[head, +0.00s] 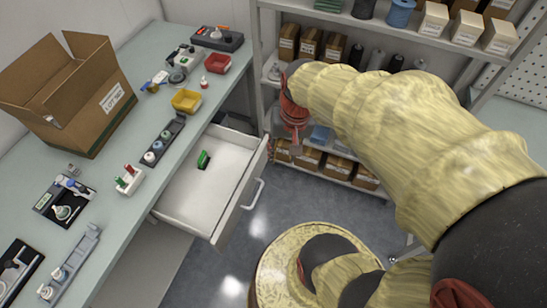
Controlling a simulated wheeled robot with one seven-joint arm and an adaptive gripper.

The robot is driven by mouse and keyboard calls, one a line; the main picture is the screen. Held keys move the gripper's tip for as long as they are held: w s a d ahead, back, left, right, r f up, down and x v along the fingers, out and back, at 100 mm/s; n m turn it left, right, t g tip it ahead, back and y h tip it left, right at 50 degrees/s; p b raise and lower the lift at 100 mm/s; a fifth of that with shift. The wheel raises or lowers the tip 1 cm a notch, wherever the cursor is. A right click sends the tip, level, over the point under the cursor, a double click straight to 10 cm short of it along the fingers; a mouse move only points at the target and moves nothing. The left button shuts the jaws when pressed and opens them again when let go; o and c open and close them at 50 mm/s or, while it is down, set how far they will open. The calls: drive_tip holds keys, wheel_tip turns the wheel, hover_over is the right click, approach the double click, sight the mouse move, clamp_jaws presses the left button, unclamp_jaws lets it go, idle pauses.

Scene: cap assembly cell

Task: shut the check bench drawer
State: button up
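The check bench drawer (190,199) stands pulled out from under the bench, over the floor. It is white inside, with a grey front (240,190) and a pale bar handle (254,194) on its outer side. A small green item (204,160) lies in it. My gripper (296,138) is at the end of my sleeved arm, up and to the right of the drawer front, and looks apart from the handle.
The bench top (140,133) carries a cardboard box (95,105), a yellow bin (186,101), a red bin (217,63) and several small fixtures. A stocked shelf rack (335,180) stands behind my gripper. Grey floor (255,240) is clear in front of the drawer.

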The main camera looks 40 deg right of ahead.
drive_tip(key=w+d+f+m+y, duration=0.1)
drive_tip(key=d+f+m, duration=0.2)
drive_tip(key=f, duration=0.3)
drive_tip(key=w+d+f+m+b, duration=0.1)
drive_tip(key=d+f+m, duration=0.3)
drive_tip(key=f+m, duration=0.2)
drive_tip(key=w+d+f+m+y+b, duration=0.1)
drive_tip(key=d+f+m, duration=0.2)
drive_tip(key=f+m, duration=0.2)
drive_tip(key=shift+w+d+f+y, duration=0.3)
drive_tip(key=shift+w+f, duration=0.1)
drive_tip(key=shift+f, duration=0.1)
drive_tip(key=c, duration=0.6)
drive_tip(key=w+m, duration=0.1)
drive_tip(key=w+d+f+m, duration=0.1)
drive_tip(key=m, duration=0.1)
drive_tip(key=f+m+t, duration=0.1)
drive_tip(key=shift+w+d, duration=0.4)
clamp_jaws()
drive_tip(key=w+a+f+m+t+b, duration=0.1)
drive_tip(key=w+a+f+m+b, duration=0.1)
drive_tip(key=w+f+m+b, duration=0.3)
drive_tip(key=shift+w+f+h+b, duration=0.45)
drive_tip(key=shift+w+f, duration=1.25)
drive_tip(key=shift+w, duration=0.45)
drive_tip(key=shift+w, duration=0.1)
